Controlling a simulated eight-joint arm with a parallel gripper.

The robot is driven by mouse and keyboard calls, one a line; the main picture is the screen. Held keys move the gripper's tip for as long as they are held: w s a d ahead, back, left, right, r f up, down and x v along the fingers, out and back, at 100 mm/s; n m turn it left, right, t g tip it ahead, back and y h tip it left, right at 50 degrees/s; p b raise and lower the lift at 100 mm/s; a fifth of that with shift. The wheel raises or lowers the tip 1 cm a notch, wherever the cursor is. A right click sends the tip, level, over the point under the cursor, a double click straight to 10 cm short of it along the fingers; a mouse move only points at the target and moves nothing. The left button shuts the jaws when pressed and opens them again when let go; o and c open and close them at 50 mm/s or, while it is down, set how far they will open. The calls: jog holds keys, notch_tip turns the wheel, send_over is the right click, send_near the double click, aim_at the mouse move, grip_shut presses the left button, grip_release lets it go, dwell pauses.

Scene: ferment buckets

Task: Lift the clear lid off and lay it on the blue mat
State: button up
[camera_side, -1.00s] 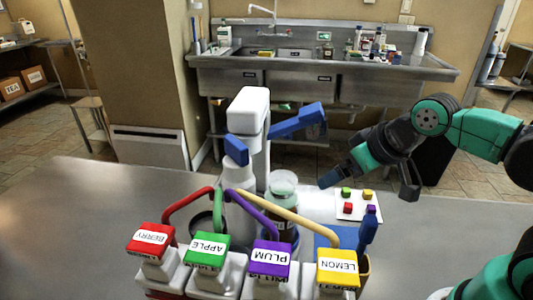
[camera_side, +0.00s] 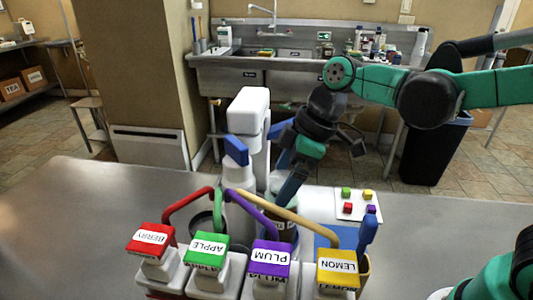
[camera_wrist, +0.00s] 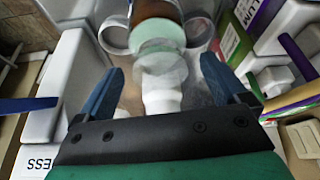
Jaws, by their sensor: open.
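My gripper (camera_side: 290,192) is open and points down over the jar (camera_side: 284,228) behind the plum and lemon handles. In the wrist view its two blue fingers (camera_wrist: 163,72) stand apart, one on each side of a pale, see-through disc that looks like the clear lid (camera_wrist: 164,62). I see a gap on both sides and cannot tell whether either finger touches it. In the side view my gripper hides most of the lid. The blue mat (camera_side: 346,234) lies right of the jar, partly hidden by the lemon handle and a blue-handled tool.
Berry (camera_side: 151,237), apple (camera_side: 208,249), plum (camera_side: 271,252) and lemon (camera_side: 338,267) dispensers with curved handles stand in front. A white stand (camera_side: 250,110) with blue parts rises behind. A white tray (camera_side: 353,194) with small coloured cubes lies right. The table's left side is clear.

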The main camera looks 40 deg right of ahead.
jog(key=shift+w+a+f, duration=0.15)
jog(key=shift+a+f, duration=0.05)
jog(key=shift+f, duration=0.5)
jog(key=c, duration=1.4)
jog(key=shift+o, duration=0.2)
jog(key=shift+r, duration=0.1)
